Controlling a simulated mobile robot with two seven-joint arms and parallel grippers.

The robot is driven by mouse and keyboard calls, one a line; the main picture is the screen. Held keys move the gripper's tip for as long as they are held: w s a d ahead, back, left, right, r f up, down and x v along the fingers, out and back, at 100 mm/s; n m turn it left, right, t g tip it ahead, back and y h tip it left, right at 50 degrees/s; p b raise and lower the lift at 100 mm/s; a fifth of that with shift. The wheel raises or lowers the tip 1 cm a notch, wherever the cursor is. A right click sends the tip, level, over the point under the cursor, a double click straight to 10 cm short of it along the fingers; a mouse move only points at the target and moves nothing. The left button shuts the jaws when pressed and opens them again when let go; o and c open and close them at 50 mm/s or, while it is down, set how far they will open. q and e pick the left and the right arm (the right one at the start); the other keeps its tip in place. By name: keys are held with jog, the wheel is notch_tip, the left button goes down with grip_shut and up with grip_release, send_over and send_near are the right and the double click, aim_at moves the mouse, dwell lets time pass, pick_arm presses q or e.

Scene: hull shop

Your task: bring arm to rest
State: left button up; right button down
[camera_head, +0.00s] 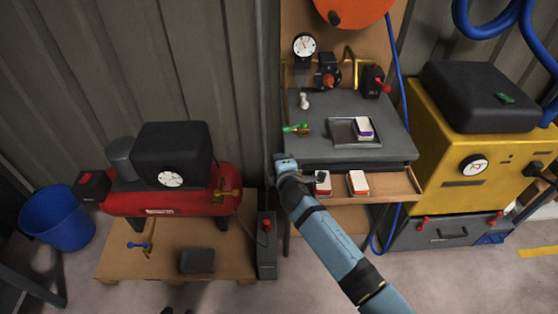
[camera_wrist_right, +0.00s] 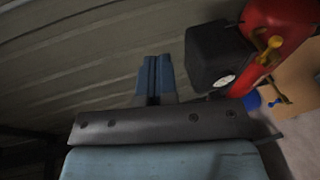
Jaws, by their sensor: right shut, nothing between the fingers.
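My right arm (camera_head: 335,245) is blue with dark bands and reaches up from the lower right in the head view. My right gripper (camera_head: 281,158) is at the left edge of the grey workbench, seen from above and small. In the right wrist view its two blue fingers (camera_wrist_right: 153,78) are together with nothing between them. Behind them is the ribbed metal wall. My left gripper is not in the head view.
An open drawer (camera_head: 398,184) holding two small boxes sticks out beside my right forearm. A red compressor (camera_head: 130,203) stands left on a wooden pallet (camera_head: 125,262). A yellow machine (camera_head: 432,150) stands right. A blue bucket (camera_head: 55,220) is far left.

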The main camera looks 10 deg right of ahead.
jog(key=shift+s, duration=0.1)
jog(key=s+d+m+g+p, duration=0.1)
jog(key=s+m+p, duration=0.3)
jog(key=s, duration=0.7)
jog(key=s+d+m+g+y+p, duration=0.1)
jog(key=s+m, duration=0.5)
jog(key=s, duration=0.6)
jog(key=s+d+m+g+y+p, duration=0.1)
jog(key=s+d+m+p, duration=0.4)
jog(key=s, duration=0.7)
jog(key=shift+d+r+m+g+p, duration=0.3)
jog(key=shift+d+g+p, duration=0.3)
jog(key=shift+g+p, duration=0.3)
